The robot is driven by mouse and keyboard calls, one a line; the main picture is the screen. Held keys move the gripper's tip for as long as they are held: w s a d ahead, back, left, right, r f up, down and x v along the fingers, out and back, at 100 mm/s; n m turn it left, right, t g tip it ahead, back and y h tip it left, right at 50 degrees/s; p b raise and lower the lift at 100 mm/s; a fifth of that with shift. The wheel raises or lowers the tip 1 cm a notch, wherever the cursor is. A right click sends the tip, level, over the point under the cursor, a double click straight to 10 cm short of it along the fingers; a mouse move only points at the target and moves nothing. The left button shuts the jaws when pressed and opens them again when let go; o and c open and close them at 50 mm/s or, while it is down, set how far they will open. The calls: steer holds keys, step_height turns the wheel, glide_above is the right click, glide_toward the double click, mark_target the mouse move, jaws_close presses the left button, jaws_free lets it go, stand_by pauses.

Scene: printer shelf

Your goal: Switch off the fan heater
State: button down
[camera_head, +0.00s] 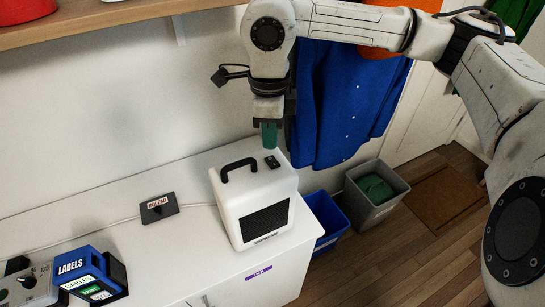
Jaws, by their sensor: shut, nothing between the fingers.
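The fan heater (254,199) is a white box with a black carry handle on top and a dark grille on its front. It stands upright on the white cabinet top. A small black switch (272,162) sits on its top face, right of the handle. My gripper (269,146) points down above the back right of the heater's top, close to the switch. Its green fingers are together with nothing between them. I cannot tell whether the fingertips touch the heater.
A dark block with a label (159,208) lies on the cabinet left of the heater. A blue labels box (85,268) is at the front left. A blue bin (327,222) and a grey bin (376,192) stand on the floor to the right. Blue clothing (345,105) hangs behind my gripper.

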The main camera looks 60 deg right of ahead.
mark_target(270, 158)
steer(key=shift+r+p, duration=0.5)
steer(key=shift+r, duration=1.2)
